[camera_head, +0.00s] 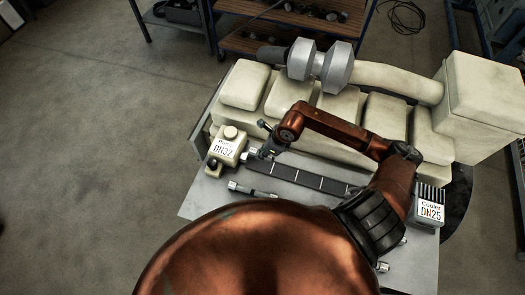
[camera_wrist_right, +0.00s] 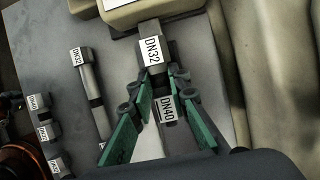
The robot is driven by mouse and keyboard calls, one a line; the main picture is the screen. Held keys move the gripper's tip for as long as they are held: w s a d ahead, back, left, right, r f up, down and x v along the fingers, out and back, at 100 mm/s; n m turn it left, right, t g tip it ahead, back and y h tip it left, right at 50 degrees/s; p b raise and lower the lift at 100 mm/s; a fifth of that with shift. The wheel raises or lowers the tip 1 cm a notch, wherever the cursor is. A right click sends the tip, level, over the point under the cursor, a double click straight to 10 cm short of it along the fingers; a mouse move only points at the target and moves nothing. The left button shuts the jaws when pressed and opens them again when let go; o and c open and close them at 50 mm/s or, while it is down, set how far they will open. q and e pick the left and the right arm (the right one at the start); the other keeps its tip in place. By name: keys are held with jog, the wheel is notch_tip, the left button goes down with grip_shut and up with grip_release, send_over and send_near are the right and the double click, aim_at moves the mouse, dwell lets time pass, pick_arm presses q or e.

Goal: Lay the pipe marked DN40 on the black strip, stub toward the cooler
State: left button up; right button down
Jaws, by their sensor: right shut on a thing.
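The pump (camera_head: 227,146), labelled DN32, stands at the left end of the bench. The cooler (camera_head: 429,207), labelled DN25, stands at the right end. The black strip (camera_head: 300,178), with white marks across it, runs between them. My right gripper (camera_head: 264,148) is beside the pump, near the strip's left end. In the right wrist view it is shut on the pipe marked DN40 (camera_wrist_right: 167,108), between green finger pads. A grey fitting marked DN32 (camera_wrist_right: 152,52) is just beyond the pipe; I cannot tell whether they touch. My left gripper is not in view.
A loose pipe (camera_head: 240,187) lies in front of the strip. Several labelled fittings (camera_wrist_right: 45,131) lie at the left of the wrist view. The cream engine block (camera_head: 290,97) rises close behind the strip. My arm hides part of the bench near the cooler.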

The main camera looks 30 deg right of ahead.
aim_at(259, 164)
jog(key=shift+f+b, duration=0.95)
jog(key=shift+f, duration=0.95)
jog(key=shift+f+b, duration=1.55)
jog(key=shift+f, duration=0.1)
jog(key=shift+s+f, duration=0.1)
jog(key=shift+f, duration=0.1)
jog(key=c, duration=1.8)
grip_release()
jog(key=shift+o, duration=0.3)
jog(key=v, duration=1.2)
